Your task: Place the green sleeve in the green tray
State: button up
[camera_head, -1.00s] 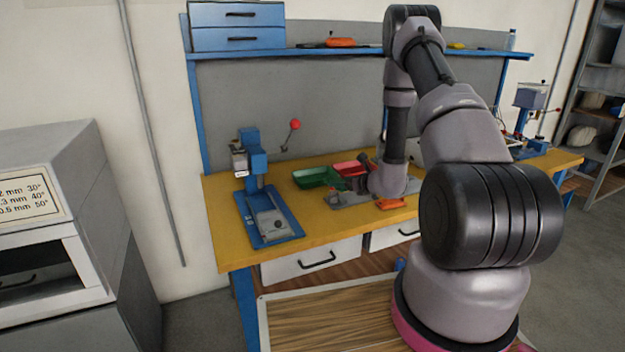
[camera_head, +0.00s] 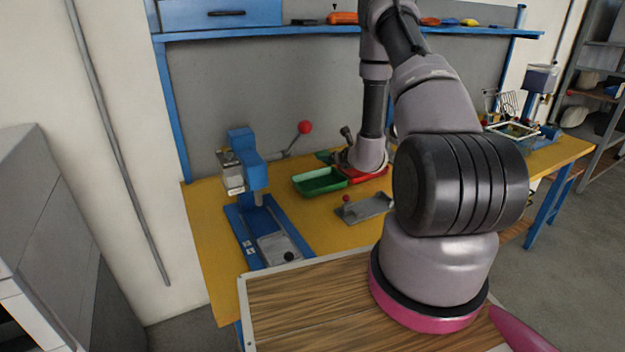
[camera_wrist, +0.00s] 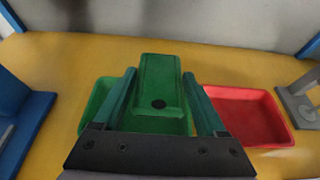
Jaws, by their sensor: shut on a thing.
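The green sleeve (camera_wrist: 160,75), a boxy piece with a dark round spot, is between the fingers of my gripper (camera_wrist: 159,90) in the wrist view. My gripper is shut on it. The green tray (camera_wrist: 98,108) shows below and around the sleeve, partly hidden by it and the fingers. The sleeve's far end overlaps the table past the tray's far rim. In the head view the green tray (camera_head: 320,187) stands on the yellow bench, and my gripper (camera_head: 335,157) is at its back right. A small dark green part of the sleeve (camera_head: 324,156) shows there. The exact height is unclear.
A red tray (camera_wrist: 250,115) stands just right of the green tray. A blue press (camera_head: 247,185) with a red-knobbed lever stands to the left. A grey metal fixture (camera_head: 368,208) lies in front. The back panel (camera_head: 260,100) rises behind the bench.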

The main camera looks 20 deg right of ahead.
jog(key=f, duration=0.5)
jog(key=shift+w+a+f, duration=0.1)
jog(key=shift+w+f, duration=0.2)
jog(key=shift+f, duration=2.2)
jog(key=o, duration=1.3)
jog(key=shift+f, duration=0.15)
jog(key=shift+s+r, duration=0.3)
jog(key=shift+s, duration=0.05)
jog(key=v, duration=1.1)
jog(key=shift+s+r, duration=0.1)
jog(key=shift+s, duration=0.05)
